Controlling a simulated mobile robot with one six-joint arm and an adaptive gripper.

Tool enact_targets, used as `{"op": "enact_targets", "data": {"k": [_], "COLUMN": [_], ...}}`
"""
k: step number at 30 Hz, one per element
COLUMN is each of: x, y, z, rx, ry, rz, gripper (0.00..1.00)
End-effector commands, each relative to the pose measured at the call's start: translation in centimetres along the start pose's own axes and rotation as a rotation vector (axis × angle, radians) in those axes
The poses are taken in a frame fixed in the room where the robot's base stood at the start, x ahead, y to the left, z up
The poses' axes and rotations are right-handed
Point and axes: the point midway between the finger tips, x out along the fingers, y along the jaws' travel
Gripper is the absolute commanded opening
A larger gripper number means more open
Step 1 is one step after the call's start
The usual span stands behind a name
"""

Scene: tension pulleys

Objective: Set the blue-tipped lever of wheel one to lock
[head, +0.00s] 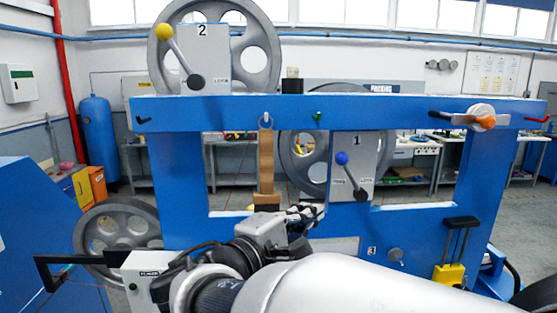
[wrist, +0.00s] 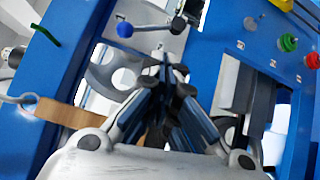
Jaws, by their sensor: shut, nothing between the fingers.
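The lever with the blue knob (head: 341,158) sits on the grey plate marked 1 (head: 368,160), in front of a grey spoked wheel (head: 300,160). It leans up and to the left from its dark pivot (head: 361,194). My gripper (head: 312,212) is below and left of the plate in the head view. In the wrist view my gripper (wrist: 172,68) has its fingers together, empty and apart from the knob.
A blue frame (head: 240,112) surrounds the opening. A brown strap (head: 266,165) hangs left of the plate. The lever with the yellow knob (head: 164,31) is on plate 2 above. Coloured buttons (wrist: 288,43) are at the wrist view's right. An orange-tipped handle (head: 482,117) is at right.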

Motion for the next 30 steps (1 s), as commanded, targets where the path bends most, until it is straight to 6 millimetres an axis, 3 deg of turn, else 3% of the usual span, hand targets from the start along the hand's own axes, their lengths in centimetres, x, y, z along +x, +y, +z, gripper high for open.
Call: {"op": "enact_targets", "data": {"k": [3, 6, 19, 23, 30], "x": [-1.4, -2.0, -1.9, -0.6, 4.2], "y": [2.6, 3.6, 3.8, 4.0, 4.8], "z": [-3.0, -4.2, -4.5, -4.5, -4.8], "rx": [-0.010, -0.011, -0.010, -0.010, -0.012], "ry": [0.055, 0.077, 0.082, 0.079, 0.077], "rz": [0.104, 0.147, 0.160, 0.158, 0.157], "gripper": [0.00, 0.00, 0.00, 0.00, 0.00]}}
